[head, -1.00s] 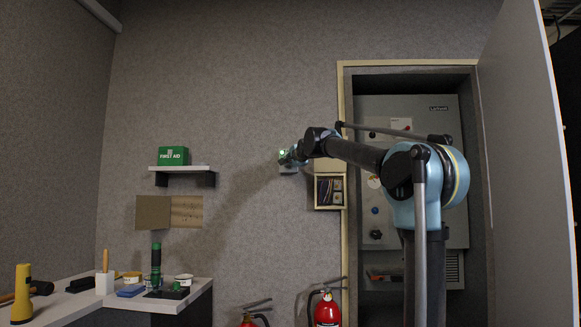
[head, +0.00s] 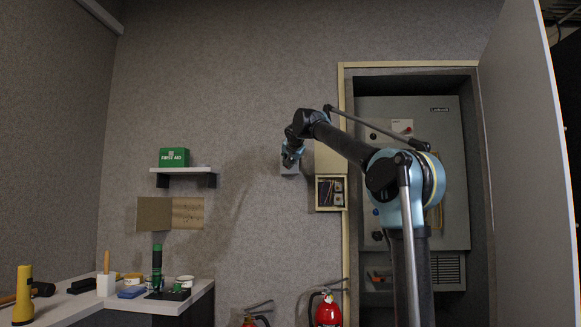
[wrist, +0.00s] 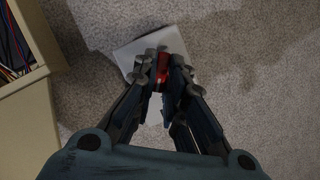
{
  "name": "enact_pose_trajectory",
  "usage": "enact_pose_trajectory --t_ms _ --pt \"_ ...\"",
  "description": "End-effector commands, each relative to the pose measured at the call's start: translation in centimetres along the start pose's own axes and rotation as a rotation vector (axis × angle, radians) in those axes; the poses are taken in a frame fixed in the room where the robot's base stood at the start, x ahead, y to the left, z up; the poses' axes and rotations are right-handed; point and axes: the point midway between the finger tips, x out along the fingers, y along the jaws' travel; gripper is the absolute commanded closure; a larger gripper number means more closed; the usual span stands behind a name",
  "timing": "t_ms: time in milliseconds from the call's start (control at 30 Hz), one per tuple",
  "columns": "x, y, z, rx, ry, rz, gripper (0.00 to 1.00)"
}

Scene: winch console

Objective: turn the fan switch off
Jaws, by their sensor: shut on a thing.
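The fan switch shows in the wrist view as a pale grey plate (wrist: 135,50) on the wall with a red part (wrist: 162,74) at its middle. My gripper (wrist: 164,68) has its fingers closed around the red part, which is mostly hidden between them. In the head view, my gripper (head: 289,160) is in front of the small grey switch box (head: 293,171) and hides most of it. No lit lamp shows on the box from here, and I cannot tell which way the switch is set.
An open cream wall box (wrist: 20,55) with wires is close left of the switch in the wrist view; it also shows in the head view (head: 318,207). A shelf (head: 183,171) with a green first aid box (head: 174,157) is further left.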

Motion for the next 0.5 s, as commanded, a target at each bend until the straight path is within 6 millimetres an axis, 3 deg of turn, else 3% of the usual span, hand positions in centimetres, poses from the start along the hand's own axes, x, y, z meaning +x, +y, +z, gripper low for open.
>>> enact_pose_trajectory --t_ms 500 --pt "0.15 -0.31 0.20 -0.406 -0.003 0.175 1.00"
